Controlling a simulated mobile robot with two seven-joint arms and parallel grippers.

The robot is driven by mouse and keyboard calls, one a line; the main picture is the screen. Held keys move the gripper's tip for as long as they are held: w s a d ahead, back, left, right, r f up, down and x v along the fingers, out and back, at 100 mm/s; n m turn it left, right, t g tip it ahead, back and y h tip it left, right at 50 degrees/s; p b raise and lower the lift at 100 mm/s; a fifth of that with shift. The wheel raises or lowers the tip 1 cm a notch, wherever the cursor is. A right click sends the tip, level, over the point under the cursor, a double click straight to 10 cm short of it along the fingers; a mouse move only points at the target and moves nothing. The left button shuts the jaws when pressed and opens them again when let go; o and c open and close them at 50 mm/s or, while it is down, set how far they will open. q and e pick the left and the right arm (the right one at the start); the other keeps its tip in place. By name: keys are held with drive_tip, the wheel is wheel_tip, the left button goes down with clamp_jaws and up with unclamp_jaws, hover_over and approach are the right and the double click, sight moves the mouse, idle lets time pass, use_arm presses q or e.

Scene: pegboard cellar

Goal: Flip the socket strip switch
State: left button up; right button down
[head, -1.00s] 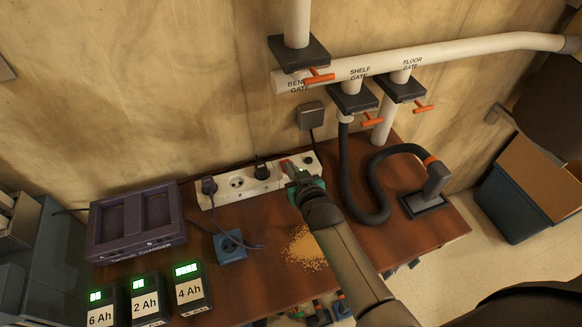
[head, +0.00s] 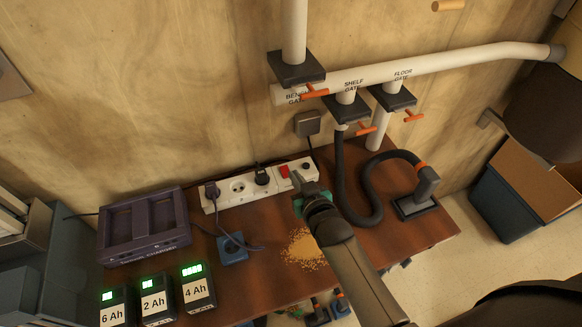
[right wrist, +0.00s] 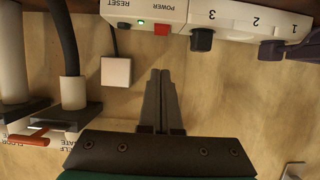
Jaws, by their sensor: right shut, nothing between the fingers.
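The white socket strip (head: 220,200) lies along the back of the brown bench against the wall. Its red power switch (head: 284,171) is near the right end; in the right wrist view the red switch (right wrist: 161,29) is beside a "POWER" label, with a small lit green lamp (right wrist: 141,21) and a dark reset button (right wrist: 123,25) to its left. My right gripper (head: 298,180) is shut and empty, just in front of the strip. In the right wrist view its fingertips (right wrist: 160,73) are apart from the switch. My left gripper is not in view.
Black plugs sit in the strip. A purple charger (head: 143,228) and battery packs with green displays (head: 198,288) stand at left. A blue plug box (head: 232,248) and sawdust (head: 305,248) lie in front. A black hose (head: 345,185) curves at right, below the orange-handled gates.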

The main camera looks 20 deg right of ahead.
drive_tip(key=shift+s+f+v, duration=0.1)
drive_tip(key=shift+f+v, duration=0.1)
drive_tip(key=shift+v, duration=0.75)
drive_tip(key=shift+s+f+v, duration=0.1)
drive_tip(key=shift+f+v, duration=0.15)
drive_tip(key=shift+v, duration=0.65)
drive_tip(key=shift+s+f+v, duration=0.1)
drive_tip(key=shift+f+v, duration=0.1)
drive_tip(key=shift+v, duration=0.75)
